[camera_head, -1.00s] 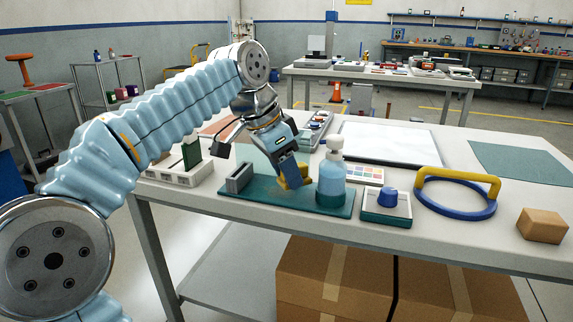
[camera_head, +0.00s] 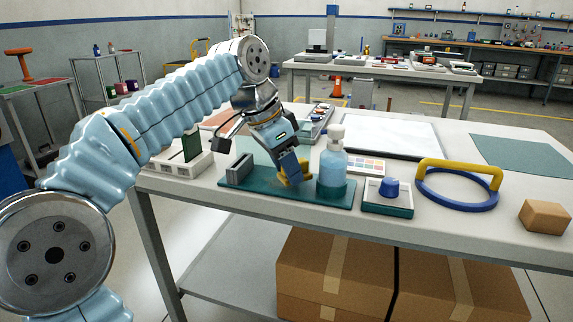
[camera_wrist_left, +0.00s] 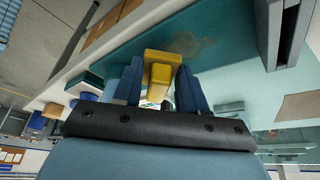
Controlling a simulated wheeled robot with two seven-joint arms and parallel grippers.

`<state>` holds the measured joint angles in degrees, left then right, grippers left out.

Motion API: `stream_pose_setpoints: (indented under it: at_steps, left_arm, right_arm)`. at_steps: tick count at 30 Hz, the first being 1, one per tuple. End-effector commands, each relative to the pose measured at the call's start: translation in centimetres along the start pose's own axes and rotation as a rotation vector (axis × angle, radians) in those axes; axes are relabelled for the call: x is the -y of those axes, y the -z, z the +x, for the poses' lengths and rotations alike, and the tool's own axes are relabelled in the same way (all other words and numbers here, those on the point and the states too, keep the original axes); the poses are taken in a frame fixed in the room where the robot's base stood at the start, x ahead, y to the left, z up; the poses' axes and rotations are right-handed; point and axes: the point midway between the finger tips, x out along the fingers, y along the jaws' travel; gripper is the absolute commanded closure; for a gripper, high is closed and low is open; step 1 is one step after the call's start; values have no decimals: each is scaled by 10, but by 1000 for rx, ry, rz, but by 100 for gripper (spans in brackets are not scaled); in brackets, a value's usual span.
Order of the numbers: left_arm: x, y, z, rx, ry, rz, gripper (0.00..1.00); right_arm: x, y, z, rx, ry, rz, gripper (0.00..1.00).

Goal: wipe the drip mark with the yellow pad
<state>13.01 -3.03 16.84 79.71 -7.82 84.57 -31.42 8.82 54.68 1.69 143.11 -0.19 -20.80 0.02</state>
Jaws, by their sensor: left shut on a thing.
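My left gripper (camera_head: 289,166) is shut on the yellow pad (camera_wrist_left: 158,72), which shows clearly between its two blue fingers (camera_wrist_left: 158,90) in the left wrist view. The pad (camera_head: 284,180) is partly hidden by a finger in the head view. It is low over the teal board (camera_head: 250,197); I cannot tell if it touches. The drip mark (camera_wrist_left: 196,46) is a faint brownish stain on the teal board, just beside the pad's end in the left wrist view. In the head view I cannot make out the mark. My right gripper is not in view.
A grey slotted block (camera_head: 240,168) is on the board's left. A blue knob on a small tray (camera_head: 388,188), a blue ring with yellow handle (camera_head: 458,203) and a brown block (camera_head: 545,217) lie further right.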

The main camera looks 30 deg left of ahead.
Motion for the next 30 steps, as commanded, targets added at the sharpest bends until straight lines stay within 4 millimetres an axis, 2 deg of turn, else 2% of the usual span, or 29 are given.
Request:
stream_pose_setpoints:
  at_steps: [23,30]
  left_arm:
    - [0,-6,15,0,0,1,83]
    - [9,-14,10,1,1,-3,83]
  right_arm:
    - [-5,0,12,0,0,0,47]
    - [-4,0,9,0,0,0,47]
